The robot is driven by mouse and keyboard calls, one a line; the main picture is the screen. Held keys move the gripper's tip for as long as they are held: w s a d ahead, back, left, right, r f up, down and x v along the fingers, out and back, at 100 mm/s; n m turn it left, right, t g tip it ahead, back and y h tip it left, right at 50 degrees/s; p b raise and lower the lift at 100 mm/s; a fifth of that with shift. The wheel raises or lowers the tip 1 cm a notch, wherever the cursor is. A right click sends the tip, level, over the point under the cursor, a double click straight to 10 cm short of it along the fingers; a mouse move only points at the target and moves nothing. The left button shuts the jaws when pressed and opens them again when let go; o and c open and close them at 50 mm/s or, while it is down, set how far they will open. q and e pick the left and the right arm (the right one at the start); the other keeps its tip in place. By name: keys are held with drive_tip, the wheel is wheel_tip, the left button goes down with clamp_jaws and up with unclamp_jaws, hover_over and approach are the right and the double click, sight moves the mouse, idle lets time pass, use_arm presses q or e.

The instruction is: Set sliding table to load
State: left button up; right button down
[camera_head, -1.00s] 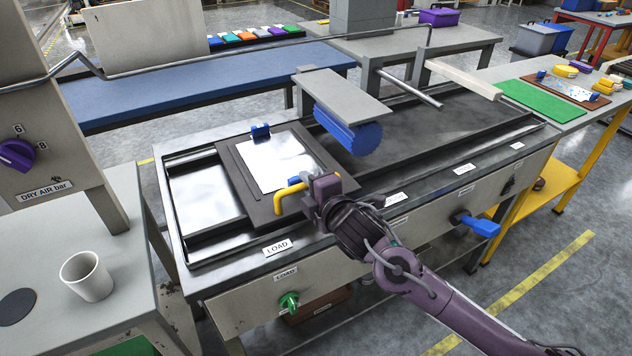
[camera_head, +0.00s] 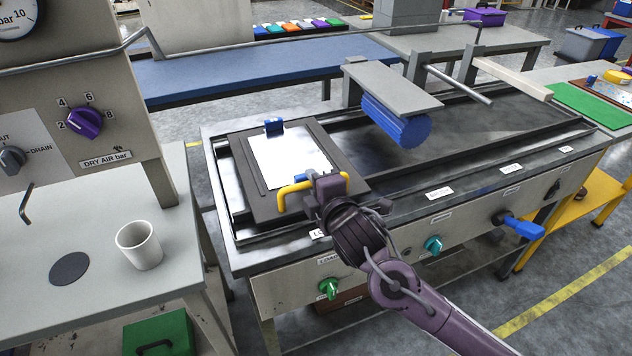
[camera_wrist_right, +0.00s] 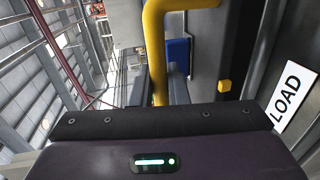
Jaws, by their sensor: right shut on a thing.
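The sliding table (camera_head: 258,203) is a dark flat plate near the left end of the long bed's rails (camera_head: 228,200). A white sheet (camera_head: 285,160) lies on it, with a blue clip (camera_head: 274,127) at its far edge. My right gripper (camera_head: 328,187) is shut on the yellow handle (camera_head: 283,194) at the plate's near edge. My left gripper is out of view.
A blue roller (camera_head: 397,122) under a grey plate stands over the bed, right of the sliding table. The bed is clear further right. A white cup (camera_head: 139,246) stands on the left bench. Green (camera_head: 328,290) and blue (camera_head: 520,227) knobs stick out of the front panel.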

drive_tip(key=c, duration=1.6)
unclamp_jaws()
drive_tip(key=shift+s+a+f, duration=0.1)
drive_tip(key=shift+a, duration=0.2)
drive_tip(key=shift+o, duration=0.6)
drive_tip(key=b+v, duration=0.1)
drive_tip(key=v, duration=0.6)
drive_tip(key=shift+s, duration=0.35)
drive_tip(key=shift+d, duration=0.1)
